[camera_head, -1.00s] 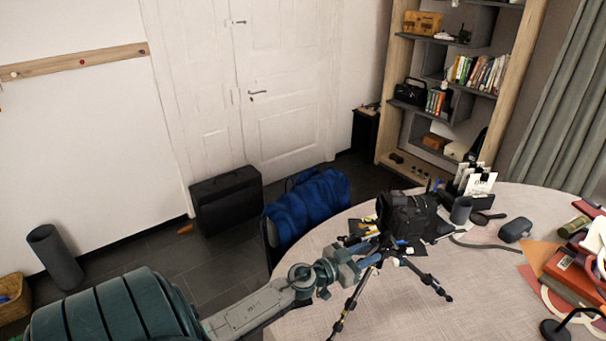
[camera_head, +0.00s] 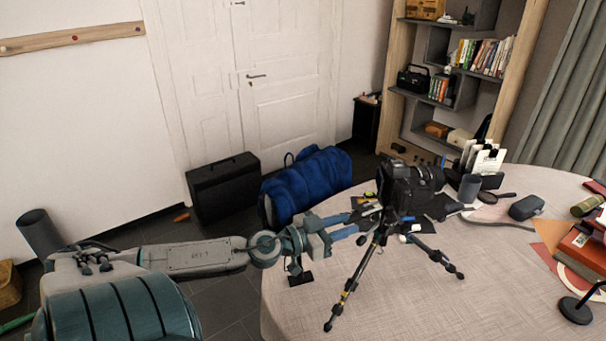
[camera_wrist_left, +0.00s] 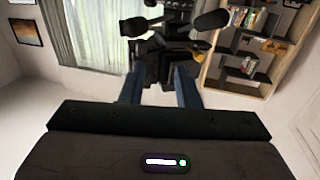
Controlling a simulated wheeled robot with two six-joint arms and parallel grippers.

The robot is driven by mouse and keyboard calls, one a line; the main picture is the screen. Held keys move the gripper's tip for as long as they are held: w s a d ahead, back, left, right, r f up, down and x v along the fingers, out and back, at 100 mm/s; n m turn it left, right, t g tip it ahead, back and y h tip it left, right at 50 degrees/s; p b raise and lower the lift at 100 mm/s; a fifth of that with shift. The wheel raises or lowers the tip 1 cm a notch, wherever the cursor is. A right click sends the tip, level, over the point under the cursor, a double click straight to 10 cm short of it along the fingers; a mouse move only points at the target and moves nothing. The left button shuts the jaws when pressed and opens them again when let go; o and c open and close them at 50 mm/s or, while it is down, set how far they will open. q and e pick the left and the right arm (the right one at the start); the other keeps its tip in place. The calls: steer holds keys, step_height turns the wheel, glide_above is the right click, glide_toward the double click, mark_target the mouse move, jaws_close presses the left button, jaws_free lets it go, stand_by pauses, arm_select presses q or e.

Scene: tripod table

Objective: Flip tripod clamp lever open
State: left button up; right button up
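The black tripod (camera_head: 355,278) stands upright on the round table (camera_head: 400,310) with its legs spread and a black camera (camera_head: 410,180) on top. It also shows in the left wrist view, where a dark tripod and camera shape (camera_wrist_left: 160,62) appears ahead, between the fingers. My left gripper (camera_head: 354,225) is open, its two blue fingers apart and pointing at the tripod's upper part from the left. In the left wrist view its fingers (camera_wrist_left: 159,88) are clearly separated. The clamp lever is too small to tell apart, and contact is unclear. My right gripper is not in view.
Dark flat items lie behind the tripod. A blue bag (camera_head: 305,187) is beyond the table's left edge. The front tabletop is clear.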

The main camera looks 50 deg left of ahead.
arm_select(q)
steer(key=s+a+f+n+y+p, duration=0.1)
steer(key=s+a+f+n+y, duration=0.1)
steer(key=s+a+n+y, duration=0.2)
steer(key=shift+s+a+f+n+y+p, duration=0.35)
steer(key=shift+s+n+y, duration=1.5)
steer(key=shift+y, duration=1.85)
steer(key=shift+s+m, duration=0.2)
steer(key=shift+m, duration=0.15)
